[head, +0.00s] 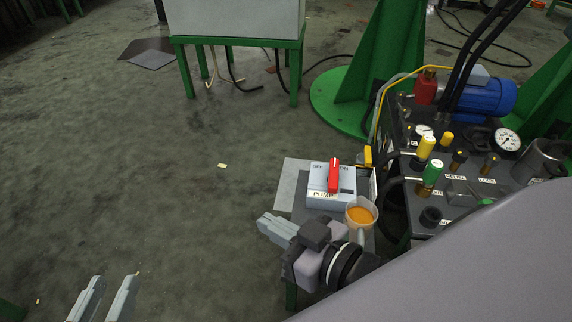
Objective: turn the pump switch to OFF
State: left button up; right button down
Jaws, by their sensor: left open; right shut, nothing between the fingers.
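The pump switch is a red lever (333,176) on top of a light grey box (317,184) labelled PUMP at its front. An OFF label shows left of the lever and an ON label to its right, partly covered by it. The lever stands roughly straight between them in the head view; I cannot tell its exact setting. My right gripper (266,223) is shut and empty, in front and to the left of the box, apart from the lever, with its fingers pointing left. My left gripper (117,280) is open and empty at the bottom left, far from the box.
A cup of orange liquid (361,212) stands close to the box and my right wrist. A dark panel (459,192) with gauges, coloured knobs and a blue motor (487,98) fills the right. A green stand (380,75) rises behind. The floor left of the box is mostly clear.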

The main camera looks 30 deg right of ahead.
aim_at(334, 177)
jog(key=u, duration=1.3)
jog(key=i+j+u, duration=0.1)
jog(key=u, duration=0.25)
jog(key=i+u, duration=0.3)
jog(key=i+z, duration=0.2)
jog(key=z, duration=0.15)
jog(key=i+z, duration=0.15)
jog(key=z, duration=0.2)
jog(key=i+z, duration=0.2)
jog(key=z, duration=0.2)
jog(key=i+l+z, duration=0.15)
jog(key=i+z, duration=0.75)
jog(key=i+j+z, duration=0.1)
jog(key=i+z, duration=0.25)
jog(key=i, duration=0.65)
jog(key=z, duration=2.6)
jog(key=i+z, duration=0.1)
jog(key=z, duration=0.25)
jog(key=i+l+z, duration=0.1)
jog(key=z, duration=0.3)
jog(key=i+z, duration=0.15)
jog(key=z, duration=0.2)
